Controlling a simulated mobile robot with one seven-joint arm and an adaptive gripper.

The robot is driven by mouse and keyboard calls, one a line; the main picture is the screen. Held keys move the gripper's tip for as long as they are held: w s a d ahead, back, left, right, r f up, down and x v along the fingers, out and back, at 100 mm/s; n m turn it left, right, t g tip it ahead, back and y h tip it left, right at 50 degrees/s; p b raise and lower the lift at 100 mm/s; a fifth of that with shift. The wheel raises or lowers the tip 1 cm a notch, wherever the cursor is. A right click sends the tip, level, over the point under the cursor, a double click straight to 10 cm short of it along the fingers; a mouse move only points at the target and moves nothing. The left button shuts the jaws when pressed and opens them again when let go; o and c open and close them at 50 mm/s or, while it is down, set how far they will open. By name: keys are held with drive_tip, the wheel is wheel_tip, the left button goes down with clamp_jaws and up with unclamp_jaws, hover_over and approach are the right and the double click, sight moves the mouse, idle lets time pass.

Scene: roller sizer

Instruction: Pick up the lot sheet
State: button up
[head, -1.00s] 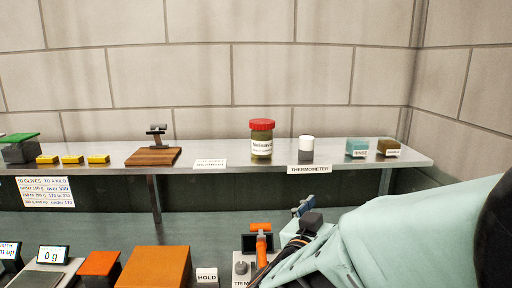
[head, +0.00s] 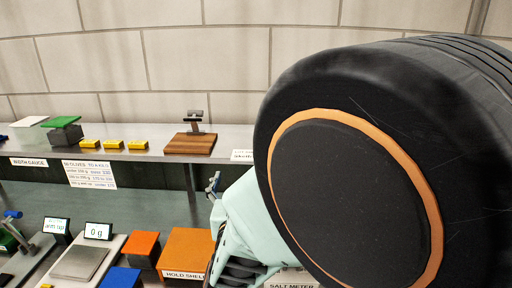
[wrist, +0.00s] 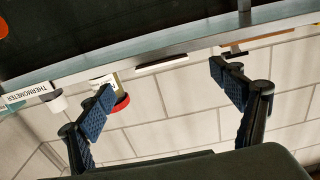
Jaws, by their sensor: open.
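A white card with print (head: 243,155), which may be the lot sheet, lies on the shelf right of the wooden stand; my arm hides its right part in the head view. In the wrist view, which is upside down, a thin white piece with a dark edge (wrist: 162,63) at the shelf edge appears to be the same card. My gripper (wrist: 165,95) is open and empty, its two blue-padded fingers spread on either side of this card in the picture, apart from it. In the head view my arm covers most of the gripper.
On the shelf are the wooden stand (head: 190,143), yellow blocks (head: 112,144), a red-lidded jar (wrist: 121,104) and a white-capped thermometer (wrist: 57,102). Below stand an orange box (head: 188,250), a scale (head: 80,262) and a blue block (head: 121,278). A tiled wall rises behind the shelf.

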sight(246, 163)
drive_tip(key=w, duration=0.2)
drive_tip(key=w+p, duration=0.1)
drive_tip(key=w, duration=0.4)
drive_tip(key=shift+r, duration=0.35)
drive_tip(key=shift+c, duration=0.7)
drive_tip(key=c, duration=1)
drive_tip(key=shift+r+p, duration=0.1)
drive_tip(key=shift+p, duration=0.2)
